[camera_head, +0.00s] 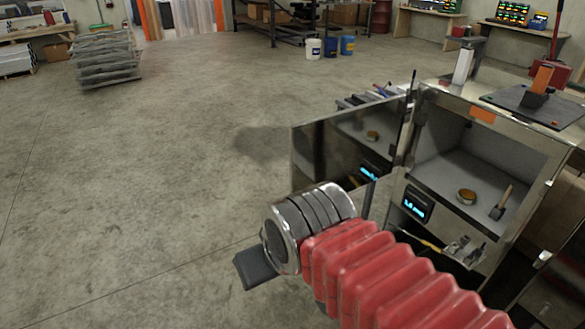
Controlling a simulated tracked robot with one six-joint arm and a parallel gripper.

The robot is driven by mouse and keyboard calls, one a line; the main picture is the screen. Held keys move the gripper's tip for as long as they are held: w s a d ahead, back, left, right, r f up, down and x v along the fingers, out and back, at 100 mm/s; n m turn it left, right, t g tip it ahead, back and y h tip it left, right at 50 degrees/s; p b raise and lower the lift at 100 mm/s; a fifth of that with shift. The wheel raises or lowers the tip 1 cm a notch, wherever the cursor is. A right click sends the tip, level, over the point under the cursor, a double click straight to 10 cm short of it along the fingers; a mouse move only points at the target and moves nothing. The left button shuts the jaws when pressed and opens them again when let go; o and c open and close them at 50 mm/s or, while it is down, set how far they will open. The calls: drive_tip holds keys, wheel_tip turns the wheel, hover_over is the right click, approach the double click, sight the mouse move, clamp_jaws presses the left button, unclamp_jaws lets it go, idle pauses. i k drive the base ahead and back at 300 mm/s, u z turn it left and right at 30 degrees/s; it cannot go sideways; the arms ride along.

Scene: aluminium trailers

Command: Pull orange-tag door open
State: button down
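The orange tag (482,115) sits on the top frame of a shiny metal cabinet (540,150) at the right. The compartment below the tag is uncovered. Its door (315,150) appears as a mirror-like panel swung out to the left, reflecting the compartment. Inside are a small round brown tin (466,196), a brush (502,203) and a lit blue display (416,205). My gripper (255,270) shows only as a dark part beyond my wrist, in front of and lower than the door in the picture. My red-sleeved arm hides part of the door's lower area. I cannot see the fingertips clearly or any contact.
A dark plate with an orange-and-black tool (537,88) lies on the cabinet top. A stack of metal racks (105,60) stands at upper left. Several buckets (330,47) stand far back. The concrete floor at left and centre is clear.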

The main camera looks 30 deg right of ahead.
sight(352, 148)
drive_tip(key=i, duration=0.9)
drive_tip(key=z, duration=0.05)
